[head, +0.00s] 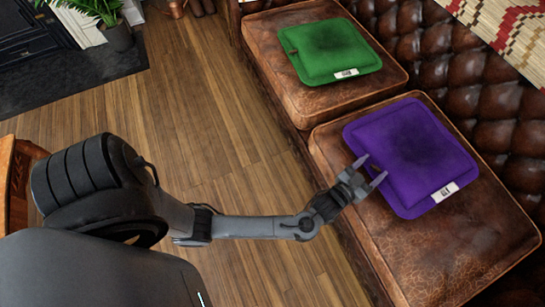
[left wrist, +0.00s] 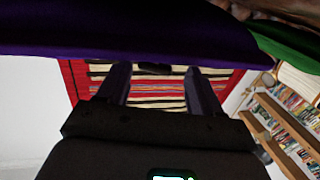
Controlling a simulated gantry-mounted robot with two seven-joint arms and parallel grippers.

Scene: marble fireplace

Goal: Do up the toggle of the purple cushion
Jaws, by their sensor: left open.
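The purple cushion (head: 412,150) lies flat on the nearer brown leather seat, with a white label at its front right edge. My left gripper (head: 372,169) is open at the cushion's left edge, its two fingers pointing toward it. In the left wrist view the cushion (left wrist: 130,30) fills the top as a dark purple band, just beyond the open fingers (left wrist: 157,72). A small dark piece (left wrist: 154,68) shows under the cushion's edge between the fingers; I cannot tell if it is the toggle. The gripper hides part of that edge in the head view. My right gripper is not in view.
A green cushion (head: 330,48) lies on the farther leather seat (head: 285,95). The tufted leather backrest (head: 450,75) runs behind both seats. The wooden floor (head: 205,130) left of the sofa is clear. A potted plant (head: 118,38) stands at the far left, and a wooden piece (head: 17,170) at the left edge.

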